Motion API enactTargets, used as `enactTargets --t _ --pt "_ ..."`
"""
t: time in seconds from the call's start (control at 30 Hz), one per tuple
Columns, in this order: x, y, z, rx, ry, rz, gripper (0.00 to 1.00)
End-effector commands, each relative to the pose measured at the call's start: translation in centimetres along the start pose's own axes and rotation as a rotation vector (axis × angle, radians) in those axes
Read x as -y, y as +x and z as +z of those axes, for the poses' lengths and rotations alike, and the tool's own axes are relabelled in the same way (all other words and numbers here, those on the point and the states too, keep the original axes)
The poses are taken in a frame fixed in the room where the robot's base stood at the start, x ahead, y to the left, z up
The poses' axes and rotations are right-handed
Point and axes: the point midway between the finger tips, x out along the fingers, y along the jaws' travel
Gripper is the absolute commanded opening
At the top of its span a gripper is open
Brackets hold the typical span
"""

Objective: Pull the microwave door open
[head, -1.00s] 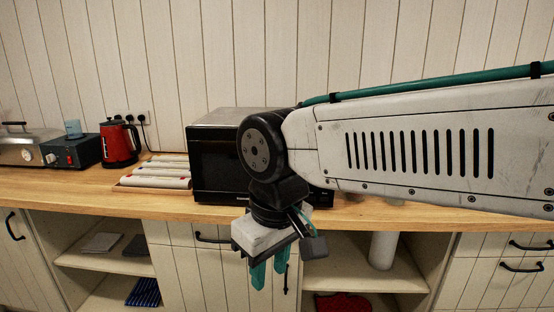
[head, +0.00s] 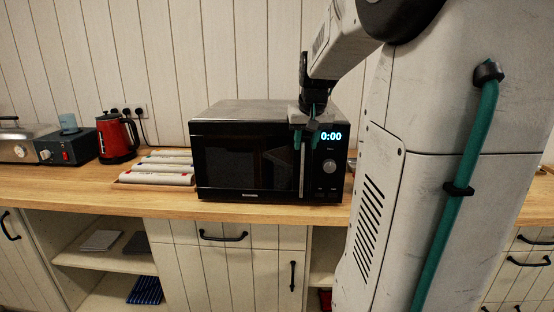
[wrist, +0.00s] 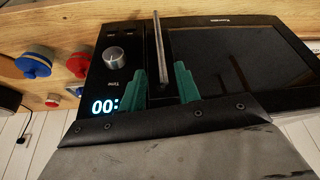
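The black microwave (head: 250,150) stands on the wooden counter, with its dark door (head: 245,160) closed. The upright metal door handle (head: 302,172) is on the door's right side, left of the control panel with its 0:00 display and round knob. My gripper (head: 308,130) is at the upper part of the handle, in front of the microwave. In the wrist view the two teal fingers of my gripper (wrist: 161,72) are apart, one on each side of the silver handle (wrist: 159,45). Gaps show between handle and fingers.
Left of the microwave lie several white rolls (head: 160,170), then a red kettle (head: 117,140) and a dark box (head: 67,147). Blue and red round objects (wrist: 34,62) lie on the counter beside the panel in the wrist view. The counter front (head: 240,214) before the door looks clear.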

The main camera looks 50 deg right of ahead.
Motion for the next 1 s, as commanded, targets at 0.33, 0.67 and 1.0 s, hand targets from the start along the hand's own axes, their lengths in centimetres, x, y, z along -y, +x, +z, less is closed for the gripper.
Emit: enactTargets --t 0.33,0.67,1.0 --pt "0.3 5.4 0.1 0.003 -0.004 -0.002 0.33" --pt "0.3 7.1 0.1 0.001 -0.005 -0.002 0.33" --pt "0.3 7.0 0.1 0.001 -0.005 -0.002 0.00"
